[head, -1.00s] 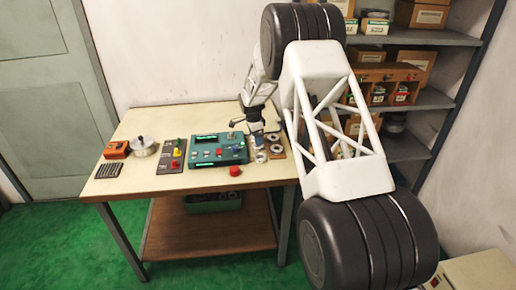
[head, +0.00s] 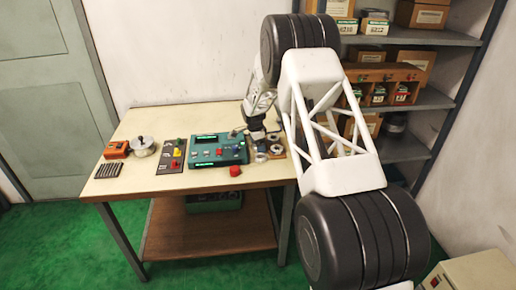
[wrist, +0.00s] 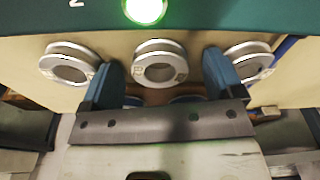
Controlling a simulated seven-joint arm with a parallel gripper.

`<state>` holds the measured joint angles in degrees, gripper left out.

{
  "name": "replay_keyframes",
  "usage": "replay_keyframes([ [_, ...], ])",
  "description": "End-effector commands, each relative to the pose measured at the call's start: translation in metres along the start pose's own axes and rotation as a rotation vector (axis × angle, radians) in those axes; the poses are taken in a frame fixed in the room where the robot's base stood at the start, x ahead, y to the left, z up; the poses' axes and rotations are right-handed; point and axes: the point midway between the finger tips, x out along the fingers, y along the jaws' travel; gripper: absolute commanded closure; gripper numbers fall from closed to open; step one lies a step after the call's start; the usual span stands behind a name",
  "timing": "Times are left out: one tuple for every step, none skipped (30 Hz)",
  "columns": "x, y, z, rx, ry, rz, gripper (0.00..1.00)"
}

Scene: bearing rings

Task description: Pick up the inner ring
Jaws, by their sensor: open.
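My gripper (wrist: 162,66) is open, its two blue fingers spread in the wrist view. A silver, grooved ring (wrist: 160,47) shows between the fingers, apart from both. Similar rings stand to its left (wrist: 68,49) and right (wrist: 249,49); the right one is partly behind a finger. I cannot tell which one is the inner ring. In the head view my gripper (head: 257,131) is low over the right end of the table, and it hides part of the rings (head: 277,149) there.
A teal control box (head: 219,149) with a lit green button (wrist: 146,9) sits beside the rings. A red knob (head: 235,171), a dark switch panel (head: 171,157) and a round metal pot (head: 143,146) are on the table (head: 130,188). Shelves stand at the right.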

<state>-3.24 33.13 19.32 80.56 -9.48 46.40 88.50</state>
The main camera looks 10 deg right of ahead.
Motion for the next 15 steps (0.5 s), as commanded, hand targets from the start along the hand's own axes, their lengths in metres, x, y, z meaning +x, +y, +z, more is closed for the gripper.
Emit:
replay_keyframes([
  [0.0000, 0.0000, 0.0000, 0.000, 0.000, 0.000, 0.13],
  [0.0000, 0.0000, 0.0000, 0.000, 0.000, 0.000, 0.13],
  [0.0000, 0.0000, 0.0000, 0.000, 0.000, 0.000, 0.16],
  [0.0000, 0.0000, 0.0000, 0.000, 0.000, 0.000, 0.21],
  [0.0000, 0.0000, 0.0000, 0.000, 0.000, 0.000, 0.26],
  [0.0000, 0.0000, 0.0000, 0.000, 0.000, 0.000, 0.32],
  [-0.0001, 0.0000, 0.0000, 0.000, 0.000, 0.000, 0.36],
  [-0.0001, 0.0000, 0.0000, 0.000, 0.000, 0.000, 0.41],
  [0.0000, 0.0000, 0.0000, 0.000, 0.000, 0.000, 0.47],
  [0.0000, 0.0000, 0.0000, 0.000, 0.000, 0.000, 0.52],
  [0.0000, 0.0000, 0.0000, 0.000, 0.000, 0.000, 0.56],
  [0.0000, 0.0000, 0.0000, 0.000, 0.000, 0.000, 0.62],
  [0.0000, 0.0000, 0.0000, 0.000, 0.000, 0.000, 0.67],
  [0.0000, 0.0000, 0.0000, 0.000, 0.000, 0.000, 0.72],
  [-0.0004, -0.0001, 0.0000, 0.000, 0.000, 0.000, 0.73],
])
